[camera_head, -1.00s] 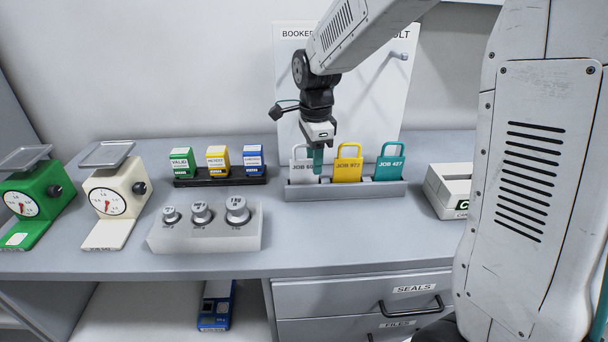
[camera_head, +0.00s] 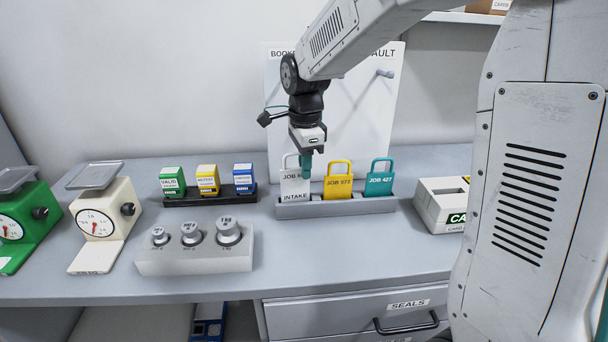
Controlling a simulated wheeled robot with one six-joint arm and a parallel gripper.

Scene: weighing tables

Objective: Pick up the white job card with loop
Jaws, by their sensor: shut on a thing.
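The white job card (camera_head: 294,188) with a loop at its top is at the left end of the grey card rack (camera_head: 348,208). Its face reads "JOB" and, lower down, "INTAKE"; part of the job number is hidden by my gripper. My gripper (camera_head: 305,170) points down and is shut on the white card near its loop. The card is upright and sits higher than the other cards, with its lower part showing above the rack's front. I cannot tell whether its bottom edge is clear of the slot.
A yellow card (camera_head: 339,181) and a teal card (camera_head: 380,179) stand in the same rack. A white card box (camera_head: 440,205) is to the right. Stamps in a black holder (camera_head: 211,198), a weight block (camera_head: 195,259) and two scales are left. A board (camera_head: 350,110) stands behind.

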